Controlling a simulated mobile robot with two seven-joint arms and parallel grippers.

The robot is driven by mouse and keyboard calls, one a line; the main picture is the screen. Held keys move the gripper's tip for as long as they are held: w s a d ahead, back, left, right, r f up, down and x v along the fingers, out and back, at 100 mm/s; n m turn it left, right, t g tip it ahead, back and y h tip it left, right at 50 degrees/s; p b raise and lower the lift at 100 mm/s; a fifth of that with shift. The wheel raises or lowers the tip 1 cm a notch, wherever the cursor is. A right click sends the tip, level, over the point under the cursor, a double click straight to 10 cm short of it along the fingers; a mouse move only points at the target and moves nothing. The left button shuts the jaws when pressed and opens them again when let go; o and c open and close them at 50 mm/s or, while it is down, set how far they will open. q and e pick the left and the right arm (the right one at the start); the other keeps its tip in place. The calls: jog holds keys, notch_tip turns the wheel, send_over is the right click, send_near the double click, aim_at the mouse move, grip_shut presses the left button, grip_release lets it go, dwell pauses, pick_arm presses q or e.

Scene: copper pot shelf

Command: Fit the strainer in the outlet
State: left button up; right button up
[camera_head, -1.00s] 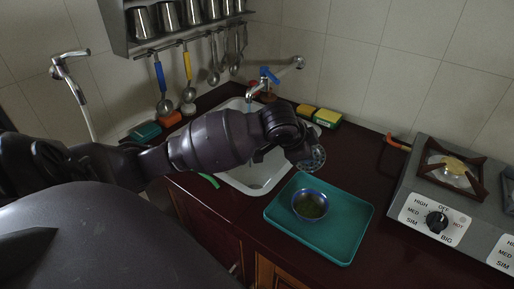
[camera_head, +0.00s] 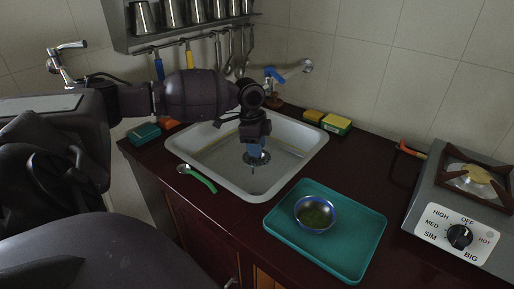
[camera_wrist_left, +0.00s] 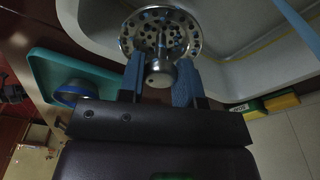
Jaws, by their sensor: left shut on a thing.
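My left gripper (camera_head: 256,148) points down over the basin of the white sink (camera_head: 289,169). In the left wrist view, its two blue fingers (camera_wrist_left: 160,78) are shut on the knob of the metal strainer (camera_wrist_left: 160,33). The strainer is a round, perforated silver disc; in the head view the strainer (camera_head: 259,159) shows as a dark disc below the fingers, inside the sink's outline. I cannot make out the outlet; the gripper and strainer may cover it. I cannot tell how high the strainer is above the basin floor. My right gripper is not in view.
A teal tray (camera_head: 347,264) with a blue-rimmed bowl (camera_head: 316,213) stands right of the sink. A green-handled spoon (camera_head: 199,179) lies at its front left edge. The blue-handled tap (camera_head: 275,76) and sponges (camera_head: 335,124) are behind. A stove (camera_head: 455,225) is at right.

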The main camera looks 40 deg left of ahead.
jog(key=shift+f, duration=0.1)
pick_arm(q)
jog(key=shift+f, duration=0.4)
notch_tip(320, 180, down, 18)
jog(key=b, duration=0.3)
jog(key=shift+f, duration=0.45)
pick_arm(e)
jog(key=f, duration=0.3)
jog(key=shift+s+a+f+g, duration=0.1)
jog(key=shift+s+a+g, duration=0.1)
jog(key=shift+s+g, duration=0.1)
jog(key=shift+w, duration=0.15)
pick_arm(q)
jog(key=o, duration=1.1)
jog(key=shift+f, duration=0.1)
jog(key=shift+c, duration=0.2)
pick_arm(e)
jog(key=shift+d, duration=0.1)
pick_arm(q)
jog(key=shift+b, duration=0.3)
